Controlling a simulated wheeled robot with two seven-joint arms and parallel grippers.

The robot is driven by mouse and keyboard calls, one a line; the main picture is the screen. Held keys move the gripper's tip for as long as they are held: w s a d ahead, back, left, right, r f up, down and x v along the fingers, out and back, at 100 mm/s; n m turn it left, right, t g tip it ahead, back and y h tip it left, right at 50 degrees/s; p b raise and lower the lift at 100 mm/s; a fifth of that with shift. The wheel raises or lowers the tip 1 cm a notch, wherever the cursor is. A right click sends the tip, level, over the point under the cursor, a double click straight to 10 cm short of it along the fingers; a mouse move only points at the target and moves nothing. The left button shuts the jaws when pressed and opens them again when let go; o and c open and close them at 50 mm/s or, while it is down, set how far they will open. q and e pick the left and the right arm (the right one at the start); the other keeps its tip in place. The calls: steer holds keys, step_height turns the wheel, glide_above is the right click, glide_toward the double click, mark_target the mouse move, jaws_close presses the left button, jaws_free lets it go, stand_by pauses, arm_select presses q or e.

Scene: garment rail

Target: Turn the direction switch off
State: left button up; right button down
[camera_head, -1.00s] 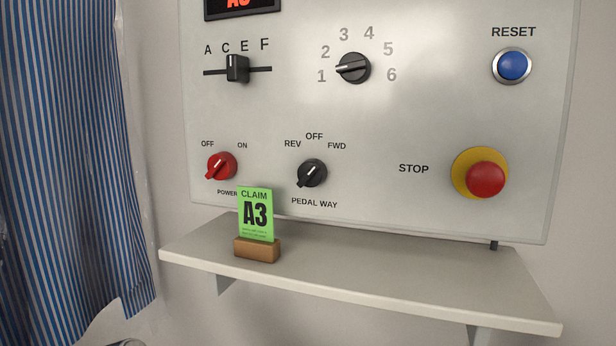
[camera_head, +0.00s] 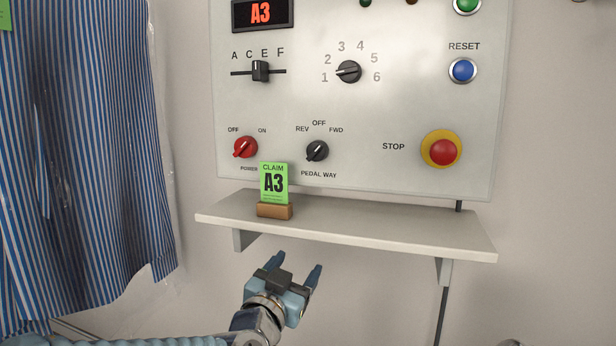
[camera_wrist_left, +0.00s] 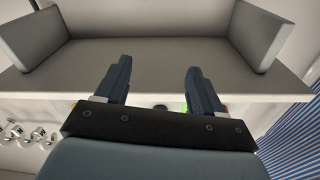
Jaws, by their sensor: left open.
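The direction switch (camera_head: 317,150) is a black rotary knob above the words PEDAL WAY, marked REV, OFF and FWD. Its white line leans to the upper right, toward FWD. My left gripper (camera_head: 296,265) is open and empty, in front of and below the shelf, lower than the switch and apart from it. In the left wrist view its two dark fingers (camera_wrist_left: 156,68) are spread before the shelf's underside. The switch cannot be made out clearly there. My right gripper is not in view.
The shelf (camera_head: 380,225) juts out below the panel (camera_head: 420,60). A green A3 claim card (camera_head: 273,184) in a wooden block (camera_head: 274,211) stands left of the switch. The red power knob (camera_head: 245,147) and red stop button (camera_head: 443,152) flank it. Striped cloth (camera_head: 90,160) hangs left.

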mark_target(314, 157)
arm_select(q)
steer(key=s+r+t, duration=0.4)
steer(key=r, duration=1.1)
steer(key=shift+h, duration=0.4)
steer(key=p+x, duration=0.1)
steer(key=x, duration=0.3)
steer(key=p+x, duration=0.1)
steer(key=x, duration=0.3)
steer(key=f+p+x, duration=0.1)
steer(key=x, duration=0.3)
steer(key=shift+w+a+r, duration=0.1)
steer(key=shift+w+r, duration=0.1)
steer(key=shift+w, duration=0.4)
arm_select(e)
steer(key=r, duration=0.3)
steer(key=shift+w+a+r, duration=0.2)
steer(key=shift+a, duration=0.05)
arm_select(q)
steer(key=shift+c, duration=0.2)
steer(key=c, duration=1)
